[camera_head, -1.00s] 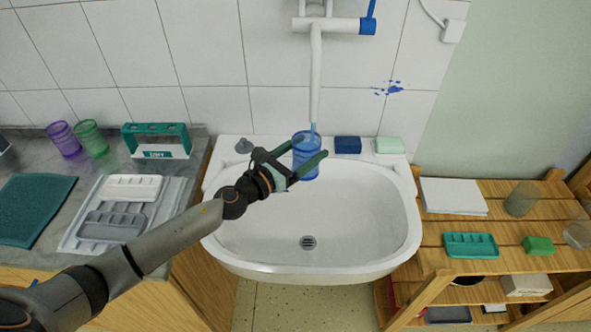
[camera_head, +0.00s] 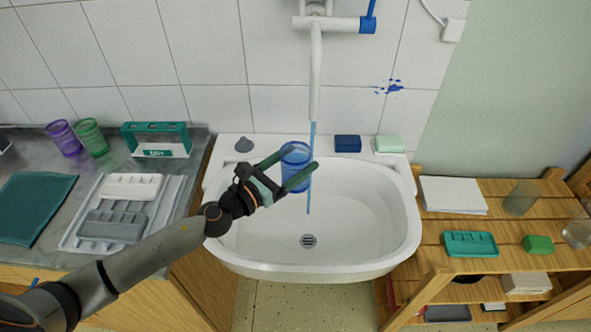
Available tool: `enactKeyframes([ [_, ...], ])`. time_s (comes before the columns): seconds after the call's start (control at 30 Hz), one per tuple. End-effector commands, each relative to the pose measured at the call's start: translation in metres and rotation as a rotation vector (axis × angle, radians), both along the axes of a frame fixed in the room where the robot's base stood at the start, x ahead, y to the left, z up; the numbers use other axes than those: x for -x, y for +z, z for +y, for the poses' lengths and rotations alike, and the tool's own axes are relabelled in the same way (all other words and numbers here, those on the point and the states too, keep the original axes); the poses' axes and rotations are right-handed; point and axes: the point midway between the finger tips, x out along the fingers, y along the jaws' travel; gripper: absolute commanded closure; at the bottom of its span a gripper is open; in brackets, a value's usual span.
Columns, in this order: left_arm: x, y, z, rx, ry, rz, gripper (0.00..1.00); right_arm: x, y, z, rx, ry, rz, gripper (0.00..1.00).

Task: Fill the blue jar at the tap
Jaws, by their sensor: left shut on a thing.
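The blue jar (camera_head: 295,160) is see-through and upright above the left half of the white sink (camera_head: 365,225). My left gripper (camera_head: 288,170) is shut on it, with green fingers on either side. The tap (camera_head: 316,70) hangs from the wall above, with a blue lever (camera_head: 368,17). A thin blue stream of water (camera_head: 312,135) falls from its spout. The stream passes at the jar's right edge and shows below it, down in the basin. The lower jar looks deeper blue; I cannot be sure of its water level. My right gripper is not in view.
A dark blue block (camera_head: 347,144), a pale green block (camera_head: 389,145) and a grey stopper (camera_head: 244,145) sit on the sink's back ledge. A counter with cups and trays is at left, a wooden shelf (camera_head: 500,200) at right. The basin is otherwise clear.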

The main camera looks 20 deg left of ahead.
Motion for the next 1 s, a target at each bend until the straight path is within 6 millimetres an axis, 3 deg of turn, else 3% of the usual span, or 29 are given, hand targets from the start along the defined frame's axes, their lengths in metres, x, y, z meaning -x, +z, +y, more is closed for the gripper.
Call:
enactKeyframes([
  [0.33, 0.005, 0.000, 0.001, 0.000, 0.001, -0.001, 0.78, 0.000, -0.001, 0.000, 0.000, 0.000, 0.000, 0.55],
  [1.0, 0.057, -0.001, 0.013, -0.001, 0.001, 0.000, 0.78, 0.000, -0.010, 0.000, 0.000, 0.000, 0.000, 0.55],
])
